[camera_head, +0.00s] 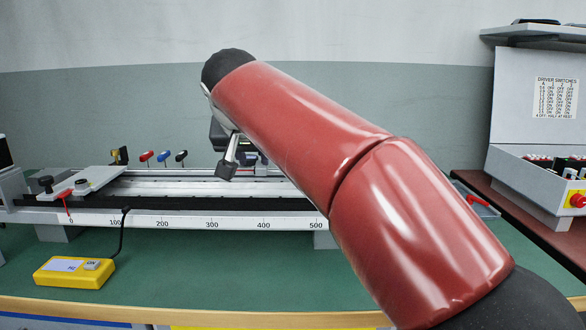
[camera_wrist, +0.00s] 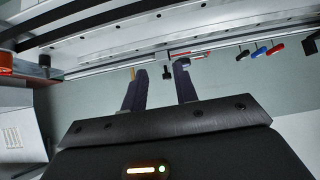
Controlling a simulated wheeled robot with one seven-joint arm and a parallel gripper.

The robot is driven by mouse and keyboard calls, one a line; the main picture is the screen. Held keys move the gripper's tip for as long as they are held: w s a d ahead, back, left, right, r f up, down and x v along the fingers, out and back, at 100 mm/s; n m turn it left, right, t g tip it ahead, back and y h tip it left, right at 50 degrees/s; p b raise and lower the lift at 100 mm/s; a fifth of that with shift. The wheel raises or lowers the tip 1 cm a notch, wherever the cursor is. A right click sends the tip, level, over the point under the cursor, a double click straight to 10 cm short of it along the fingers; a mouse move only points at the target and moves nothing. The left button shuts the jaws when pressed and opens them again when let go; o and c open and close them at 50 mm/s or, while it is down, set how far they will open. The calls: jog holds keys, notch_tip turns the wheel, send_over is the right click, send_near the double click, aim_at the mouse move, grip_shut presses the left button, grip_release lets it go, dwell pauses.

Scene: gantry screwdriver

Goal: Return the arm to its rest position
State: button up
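My gripper (camera_head: 228,168) is seen past my large red arm in the head view, held over the gantry rail, with part of it hidden by the arm. In the wrist view the two dark fingers of my gripper (camera_wrist: 160,82) stand apart with nothing between them. It is open and empty. The gantry rail (camera_head: 164,221) with its printed scale runs across the bench behind and below the arm. It also shows along the top of the wrist view (camera_wrist: 130,40).
A yellow box (camera_head: 72,273) with a cable sits on the green bench at the front left. Red, blue and black handled tools (camera_head: 164,156) stand behind the rail. A grey cabinet (camera_head: 530,190) with a red button stands at the right.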

jog(key=s+d+f, duration=0.4)
jog(key=d, duration=0.1)
jog(key=s+d+f+g, duration=0.1)
jog(key=s+d+f, duration=0.3)
jog(key=s+d, duration=0.1)
jog(key=s+d+f+g, duration=0.1)
jog(key=s+d+f, duration=0.2)
jog(key=s+d, duration=0.2)
jog(key=shift+s+d+f+h, duration=0.1)
jog(key=shift+d+f+h, duration=0.1)
jog(key=shift+d, duration=0.4)
jog(key=shift+d+f+h, duration=0.2)
jog(key=shift+d, duration=0.35)
jog(key=s+d+f, duration=0.2)
jog(key=s+f, duration=0.4)
jog(key=s+d+f+g, duration=0.1)
jog(key=s+d+f, duration=0.2)
jog(key=s+f, duration=0.3)
jog(key=shift+s+d+f+y, duration=0.3)
jog(key=shift+f+y, duration=0.1)
jog(key=shift+f, duration=0.35)
